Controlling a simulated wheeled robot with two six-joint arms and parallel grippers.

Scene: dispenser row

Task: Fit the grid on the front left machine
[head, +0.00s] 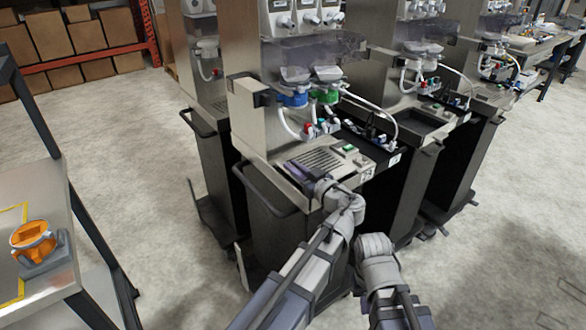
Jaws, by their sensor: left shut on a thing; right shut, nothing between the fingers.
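The front left machine (255,125) stands in the middle of the head view, a tall steel cabinet with a dispensing head and blue and green valves. A dark slatted grid (318,162) lies at its front ledge, over the drip tray area. My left gripper (324,187) is at the grid's near edge, shut on it. The grid looks about level; whether it is fully seated I cannot tell. My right gripper (374,246) is lower and to the right, in front of the cabinet, shut and empty; its fingertips are mostly hidden by the wrist.
More machines (410,90) stand behind and to the right. White hoses loop above the ledge, and a small panel with a green button (350,148) is right of the grid. A steel cart (45,285) with an orange part (32,238) is at left. Floor is clear between.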

